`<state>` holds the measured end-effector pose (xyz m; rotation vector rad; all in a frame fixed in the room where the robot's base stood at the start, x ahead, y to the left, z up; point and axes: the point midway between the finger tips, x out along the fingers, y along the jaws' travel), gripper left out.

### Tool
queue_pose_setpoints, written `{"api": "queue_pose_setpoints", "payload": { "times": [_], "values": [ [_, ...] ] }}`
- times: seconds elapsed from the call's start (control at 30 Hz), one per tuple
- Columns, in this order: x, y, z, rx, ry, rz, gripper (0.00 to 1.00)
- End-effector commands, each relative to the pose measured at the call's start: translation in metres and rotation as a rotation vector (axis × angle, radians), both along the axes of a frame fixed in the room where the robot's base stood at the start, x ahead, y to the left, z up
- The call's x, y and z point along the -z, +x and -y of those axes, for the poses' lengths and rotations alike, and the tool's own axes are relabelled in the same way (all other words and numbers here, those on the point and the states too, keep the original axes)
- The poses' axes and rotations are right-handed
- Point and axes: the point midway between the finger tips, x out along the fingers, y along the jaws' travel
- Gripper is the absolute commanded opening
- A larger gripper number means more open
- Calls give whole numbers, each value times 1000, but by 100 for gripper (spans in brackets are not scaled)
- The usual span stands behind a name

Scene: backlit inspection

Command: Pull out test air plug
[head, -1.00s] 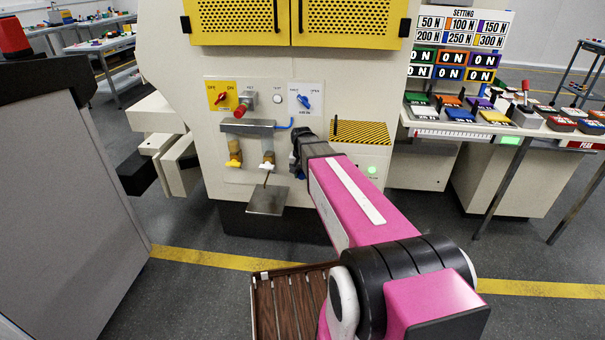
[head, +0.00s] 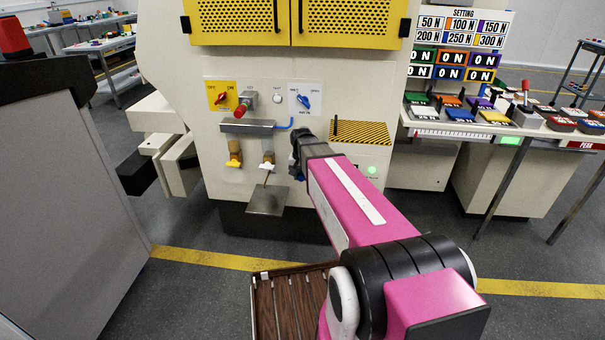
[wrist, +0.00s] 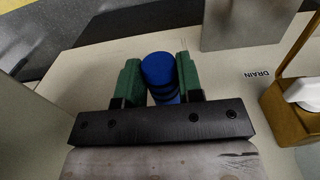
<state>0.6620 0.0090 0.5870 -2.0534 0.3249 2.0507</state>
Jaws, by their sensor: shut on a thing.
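My gripper (wrist: 158,75) has green finger pads, and in the wrist view it is shut on a blue cylindrical plug (wrist: 160,68) with dark ring bands. The plug's rounded end shows between the two pads. In the head view my gripper (head: 299,160) is close to the front of the cream machine (head: 355,75), right of the drain valves and below the blue switch. My wrist hides most of the plug and its socket there. I cannot tell whether the plug is seated or clear of the socket.
Brass valves with yellow (head: 234,160) and white (head: 267,162) handles are left of my gripper, above a metal plate (head: 267,200). A striped yellow-black ledge (head: 360,132) juts out to the right. A grey cabinet (head: 65,200) stands at left.

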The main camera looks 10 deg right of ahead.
Motion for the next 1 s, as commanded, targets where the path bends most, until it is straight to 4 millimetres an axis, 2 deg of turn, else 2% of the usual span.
{"api": "queue_pose_setpoints", "payload": {
  "times": [1.0],
  "values": [
    [0,-25,-8,0,0,0,10]
  ]
}}
